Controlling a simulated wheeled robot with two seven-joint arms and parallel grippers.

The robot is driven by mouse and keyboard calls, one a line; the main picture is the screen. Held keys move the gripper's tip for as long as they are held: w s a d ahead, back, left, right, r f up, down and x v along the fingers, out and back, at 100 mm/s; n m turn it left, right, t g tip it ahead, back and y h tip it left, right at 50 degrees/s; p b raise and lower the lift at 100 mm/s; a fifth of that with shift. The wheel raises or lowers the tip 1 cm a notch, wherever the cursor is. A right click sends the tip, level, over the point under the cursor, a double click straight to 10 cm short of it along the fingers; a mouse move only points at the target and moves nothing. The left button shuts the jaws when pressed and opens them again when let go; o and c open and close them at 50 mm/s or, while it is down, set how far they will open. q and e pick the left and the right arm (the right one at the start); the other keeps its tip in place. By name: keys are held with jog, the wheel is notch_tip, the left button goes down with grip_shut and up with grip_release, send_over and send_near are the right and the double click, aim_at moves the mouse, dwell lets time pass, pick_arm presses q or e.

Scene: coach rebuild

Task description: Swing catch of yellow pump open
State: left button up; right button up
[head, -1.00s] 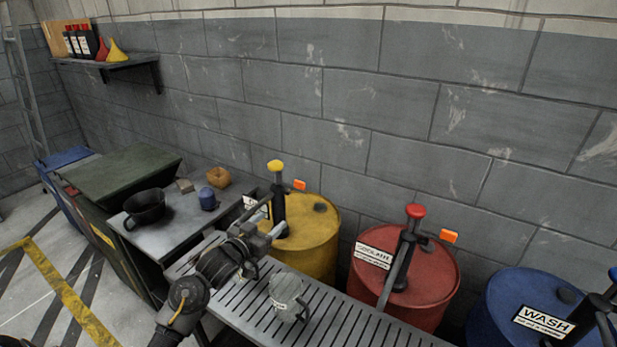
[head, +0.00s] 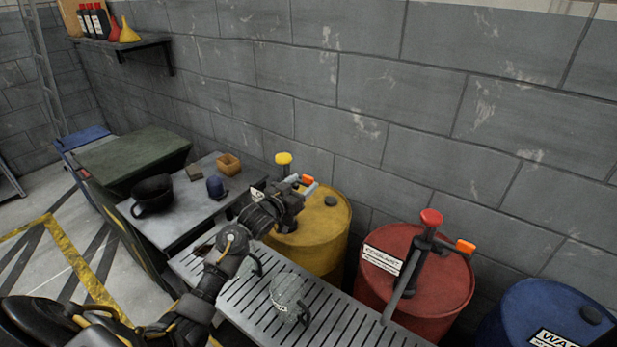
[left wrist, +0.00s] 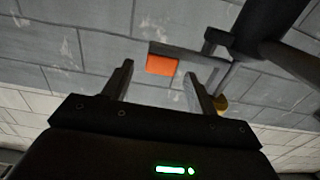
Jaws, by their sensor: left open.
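The yellow pump (head: 284,159) stands on the yellow drum (head: 325,240); its round yellow knob is on top, and my left gripper hides much of its black body. Its orange catch (head: 308,180) sticks out to the right of the pump. My left gripper (head: 304,187) is at the pump, close to the catch. In the left wrist view, the gripper (left wrist: 158,74) is open, and the orange catch (left wrist: 162,65) appears between its fingers, with no clear contact. A dark pump part (left wrist: 265,30) shows at upper right there. My right gripper is not in view.
The block wall is close behind.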

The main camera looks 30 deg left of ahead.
aim_at(307, 179)
pick_arm(q)
jog(key=shift+w+d, duration=0.15)
jog(key=shift+w, duration=0.8)
jog(key=shift+w+d, duration=0.1)
jog(key=shift+w, duration=0.8)
jog(key=shift+c, duration=0.5)
grip_shut()
